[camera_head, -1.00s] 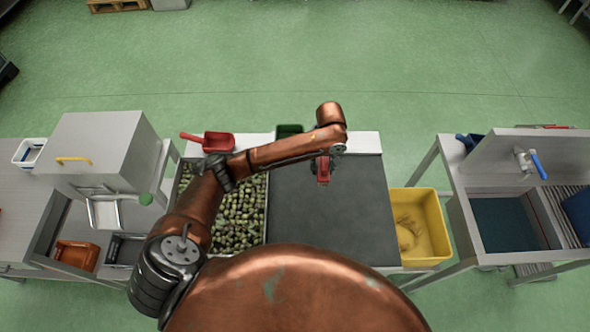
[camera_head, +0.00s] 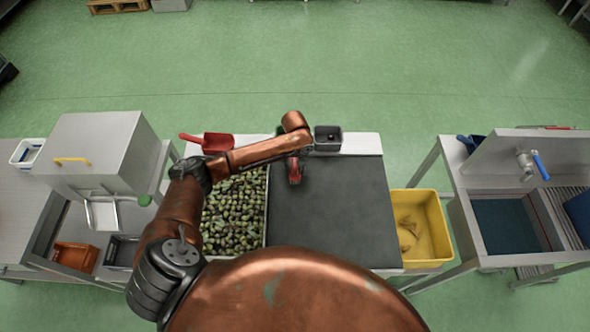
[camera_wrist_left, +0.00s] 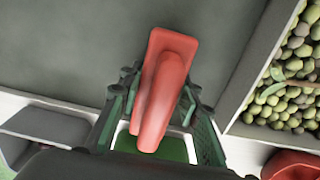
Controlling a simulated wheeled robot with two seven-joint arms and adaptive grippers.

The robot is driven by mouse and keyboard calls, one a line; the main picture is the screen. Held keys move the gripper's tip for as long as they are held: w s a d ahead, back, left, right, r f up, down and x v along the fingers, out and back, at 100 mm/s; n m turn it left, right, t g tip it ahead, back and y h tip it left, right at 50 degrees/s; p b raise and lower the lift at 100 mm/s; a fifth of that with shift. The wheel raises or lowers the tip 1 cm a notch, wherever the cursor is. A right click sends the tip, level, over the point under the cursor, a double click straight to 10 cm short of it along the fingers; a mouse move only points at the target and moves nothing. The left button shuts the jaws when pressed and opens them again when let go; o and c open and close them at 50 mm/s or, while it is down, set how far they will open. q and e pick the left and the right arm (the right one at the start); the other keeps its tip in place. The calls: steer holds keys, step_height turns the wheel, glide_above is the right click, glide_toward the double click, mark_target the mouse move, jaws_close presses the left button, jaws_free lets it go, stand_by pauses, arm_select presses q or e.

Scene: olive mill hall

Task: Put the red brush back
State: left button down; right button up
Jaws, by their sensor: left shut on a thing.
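My left gripper (camera_head: 297,157) is shut on the red brush (camera_head: 294,173), above the far left part of the dark belt-like surface (camera_head: 335,205). In the left wrist view the red brush (camera_wrist_left: 167,80) shows between the two fingers of the gripper (camera_wrist_left: 160,92), its handle end toward the camera. Whether the brush touches the surface I cannot tell. A green container (camera_wrist_left: 165,148) lies beyond the brush in the wrist view; in the head view my arm hides most of it (camera_head: 280,130). My right gripper is not in view.
A small dark bin (camera_head: 328,138) stands on the white back ledge (camera_head: 365,144). A red scoop (camera_head: 217,142) lies left of it. Olives (camera_head: 235,215) fill the bed left of the dark surface. A yellow bin (camera_head: 420,225) stands at its right. The dark surface's middle is clear.

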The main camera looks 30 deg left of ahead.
arm_select(q)
steer(key=shift+f, duration=0.5)
steer(key=shift+f, duration=0.1)
steer(key=c, duration=1.4)
jaws_free()
steer(key=shift+c, duration=0.2)
step_height(320, 180, up, 12)
steer(key=shift+r+p, duration=0.1)
steer(key=shift+p, duration=0.4)
